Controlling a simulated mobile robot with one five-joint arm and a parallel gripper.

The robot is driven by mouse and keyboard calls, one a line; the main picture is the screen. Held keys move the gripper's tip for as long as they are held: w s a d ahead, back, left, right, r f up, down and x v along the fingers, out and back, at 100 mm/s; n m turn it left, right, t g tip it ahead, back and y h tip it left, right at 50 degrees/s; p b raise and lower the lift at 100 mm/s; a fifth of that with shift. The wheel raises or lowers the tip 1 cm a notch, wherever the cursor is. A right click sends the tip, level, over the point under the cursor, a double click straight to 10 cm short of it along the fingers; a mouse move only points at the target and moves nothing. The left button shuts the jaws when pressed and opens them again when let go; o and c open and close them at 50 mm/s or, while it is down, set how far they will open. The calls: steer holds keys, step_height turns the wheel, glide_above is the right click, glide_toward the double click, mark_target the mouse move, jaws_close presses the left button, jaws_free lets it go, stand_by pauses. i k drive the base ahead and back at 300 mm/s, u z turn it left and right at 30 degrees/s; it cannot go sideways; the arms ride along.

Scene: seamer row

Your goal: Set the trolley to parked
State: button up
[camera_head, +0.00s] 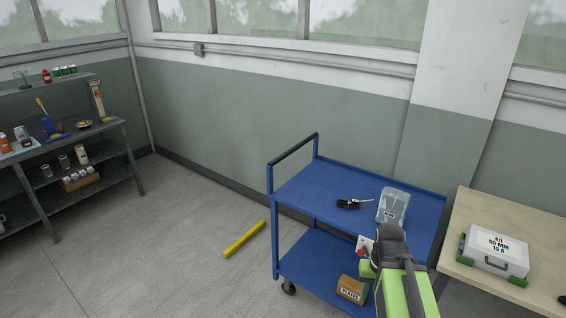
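The blue two-shelf trolley (312,188) stands against the green-grey wall, right of centre, with a black-gripped push handle (293,149) at its left end. One dark caster (289,287) shows under its near left corner. A yellow bar (245,239) lies on the floor to the left, apart from the trolley. My green and dark arm reaches up from the lower right, in front of the trolley's near side. My gripper (389,243) is at its dark far end; its fingers cannot be made out. A small white and red piece (365,246) shows beside it.
On the trolley's top lie a dark tool (350,203) and a clear container (392,206); a labelled carton (351,289) sits below. A wooden table (460,237) with a white kit case (494,249) stands close at right. A grey shelf unit (110,136) stands left.

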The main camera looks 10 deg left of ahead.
mark_target(316, 263)
steer(key=u, duration=0.5)
steer(key=i, duration=0.7)
steer(key=u, duration=1.05)
steer(key=i, duration=1.9)
steer(key=u, duration=0.45)
